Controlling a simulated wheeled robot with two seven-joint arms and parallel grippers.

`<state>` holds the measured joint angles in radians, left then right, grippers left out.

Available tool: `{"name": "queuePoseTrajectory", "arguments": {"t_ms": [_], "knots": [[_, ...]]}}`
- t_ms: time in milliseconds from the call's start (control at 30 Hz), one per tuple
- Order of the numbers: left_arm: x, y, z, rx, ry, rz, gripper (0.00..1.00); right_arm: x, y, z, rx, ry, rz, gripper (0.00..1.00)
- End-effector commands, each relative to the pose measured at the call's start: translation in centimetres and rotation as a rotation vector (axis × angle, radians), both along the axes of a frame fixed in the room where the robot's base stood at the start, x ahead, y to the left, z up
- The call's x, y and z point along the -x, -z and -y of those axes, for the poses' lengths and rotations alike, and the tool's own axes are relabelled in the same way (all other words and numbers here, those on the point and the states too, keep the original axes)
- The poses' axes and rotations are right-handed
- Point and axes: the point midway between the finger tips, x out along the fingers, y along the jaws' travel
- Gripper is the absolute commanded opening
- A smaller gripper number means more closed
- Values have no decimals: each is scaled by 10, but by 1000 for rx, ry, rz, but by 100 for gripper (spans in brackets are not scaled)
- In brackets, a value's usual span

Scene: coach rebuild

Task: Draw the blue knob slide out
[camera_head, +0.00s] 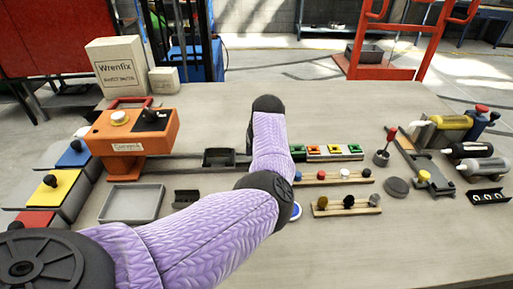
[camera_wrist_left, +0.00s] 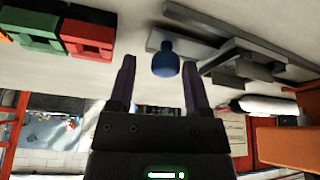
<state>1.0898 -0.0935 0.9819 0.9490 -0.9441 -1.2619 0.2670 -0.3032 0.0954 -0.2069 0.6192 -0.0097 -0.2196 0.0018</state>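In the left wrist view my left gripper (camera_wrist_left: 158,62) is open, its two dark fingers spread apart. A blue knob (camera_wrist_left: 166,60) shows between the fingertips, beside a grey bar-shaped fixture (camera_wrist_left: 255,62). I cannot tell how far ahead of the fingers it is, and neither finger visibly touches it. In the head view my left arm's purple sleeve crosses the bench, and its gripper is mostly hidden behind the arm. A small blue knob (camera_head: 298,177) stands on a wooden strip right of the arm. My right gripper is not in view.
An orange machine (camera_head: 137,130) and blue, yellow and red blocks stand at the left. A strip of coloured pieces (camera_head: 330,152), a dark disc (camera_head: 396,187) and several bottles are at the right. An empty grey tray (camera_head: 131,203) lies near the arm. The front right bench is clear.

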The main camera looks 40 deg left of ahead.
Motion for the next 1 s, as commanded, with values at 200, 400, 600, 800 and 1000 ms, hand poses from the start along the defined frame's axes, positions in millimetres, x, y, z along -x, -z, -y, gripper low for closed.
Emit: {"name": "queuePoseTrajectory", "arguments": {"t_ms": [200,400,600,800,1000], "knots": [[0,0,-1,-2,-2,-1,75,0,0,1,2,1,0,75],[3,-16,3,-2,-2,2,75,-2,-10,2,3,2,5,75],[15,-65,19,-2,-1,4,75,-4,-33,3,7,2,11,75],[22,-91,29,-1,-1,2,75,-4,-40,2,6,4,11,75],[23,-92,30,-1,0,-1,75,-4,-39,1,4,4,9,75]]}}
